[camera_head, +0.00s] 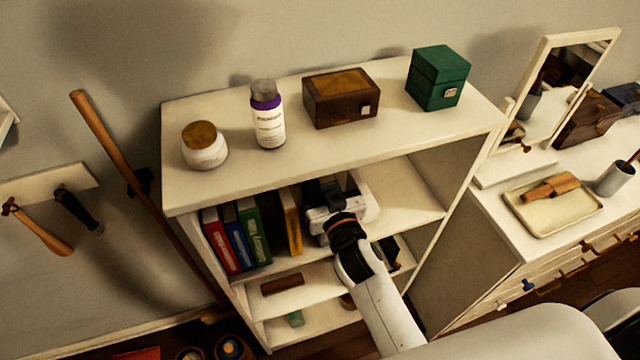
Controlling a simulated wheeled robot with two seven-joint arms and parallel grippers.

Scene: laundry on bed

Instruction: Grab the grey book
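No grey book can be made out for certain. On the upper inner shelf of the white bookcase (405,210) stand a red book (221,240), a blue book (238,238), a green book (253,235) and a yellow book (291,222). My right gripper (324,190) reaches into this shelf from the lower right, just right of the yellow book. Its wrist and body hide what is directly behind and below it. Its fingers are dark and partly hidden, so I cannot tell whether they hold anything. My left gripper is out of view.
A dresser with a tray (552,222) and mirror (562,85) is at right. A wooden pole (110,140) leans at left.

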